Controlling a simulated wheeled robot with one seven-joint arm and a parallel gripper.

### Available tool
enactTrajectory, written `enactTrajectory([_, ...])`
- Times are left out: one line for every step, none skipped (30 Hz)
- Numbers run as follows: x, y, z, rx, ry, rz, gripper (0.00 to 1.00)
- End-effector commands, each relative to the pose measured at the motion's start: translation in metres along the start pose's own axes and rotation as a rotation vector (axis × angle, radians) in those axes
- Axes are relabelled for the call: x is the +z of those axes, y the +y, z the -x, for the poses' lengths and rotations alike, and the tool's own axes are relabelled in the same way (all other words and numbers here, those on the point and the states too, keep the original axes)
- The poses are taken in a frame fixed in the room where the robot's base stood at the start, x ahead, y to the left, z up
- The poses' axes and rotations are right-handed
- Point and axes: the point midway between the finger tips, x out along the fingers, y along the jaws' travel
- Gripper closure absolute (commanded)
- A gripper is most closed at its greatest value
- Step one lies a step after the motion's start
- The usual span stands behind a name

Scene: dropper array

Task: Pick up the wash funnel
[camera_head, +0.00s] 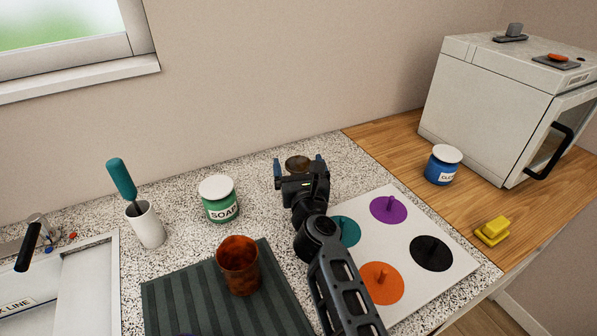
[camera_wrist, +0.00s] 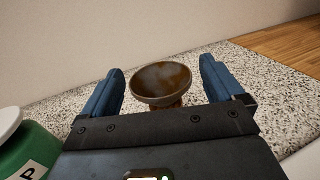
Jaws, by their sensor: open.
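The wash funnel (camera_head: 297,162), a brown, stained, wide-mouthed piece, stands upright on the speckled counter towards the back wall. It also shows in the wrist view (camera_wrist: 161,82), mouth up, with a narrower orange-brown part below the rim. My gripper (camera_head: 298,168) is open, with one blue finger to each side of the funnel. In the wrist view my gripper (camera_wrist: 161,68) has visible space between each finger and the rim. The funnel's lower part is hidden behind my gripper's body in both views.
A green soap jar (camera_head: 219,203) stands left of my gripper. A brown translucent cup (camera_head: 238,268) stands on a dark ribbed mat (camera_head: 175,300). A white board (camera_head: 393,223) with coloured discs lies right. A brush holder (camera_head: 147,226) and sink are left; a blue jar (camera_head: 441,171) is right.

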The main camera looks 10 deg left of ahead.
Motion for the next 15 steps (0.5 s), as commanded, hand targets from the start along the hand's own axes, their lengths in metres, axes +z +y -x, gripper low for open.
enactTrajectory([-0.0004,-0.0002,-0.0004,0.000,0.001,0.000,0.06])
enactTrajectory([-0.0002,-0.0003,-0.0004,0.000,0.001,0.000,0.06])
enactTrajectory([-0.0001,-0.0003,-0.0002,0.000,0.001,0.000,0.06])
enactTrajectory([0.0000,-0.0003,-0.0002,0.000,0.001,0.000,0.06])
enactTrajectory([0.0000,-0.0002,-0.0002,0.000,0.001,0.000,0.06])
enactTrajectory([0.0001,-0.0002,-0.0001,0.000,0.000,0.000,0.06])
enactTrajectory([0.0001,-0.0002,-0.0001,0.000,0.000,0.000,0.09])
enactTrajectory([0.0001,-0.0002,-0.0001,0.000,0.000,0.000,0.12])
enactTrajectory([0.0001,-0.0002,0.0000,0.000,0.000,0.000,0.16])
enactTrajectory([0.0001,-0.0002,0.0000,0.000,0.000,0.000,0.19])
enactTrajectory([0.0001,-0.0001,0.0000,0.000,0.000,0.000,0.22])
enactTrajectory([0.0001,-0.0001,0.0000,0.000,0.000,0.000,0.26])
enactTrajectory([0.0001,-0.0001,0.0000,0.000,0.000,0.000,0.29])
enactTrajectory([0.0001,-0.0001,0.0000,0.000,0.000,0.000,0.31])
enactTrajectory([0.0001,-0.0001,0.0000,0.000,0.000,0.000,0.35])
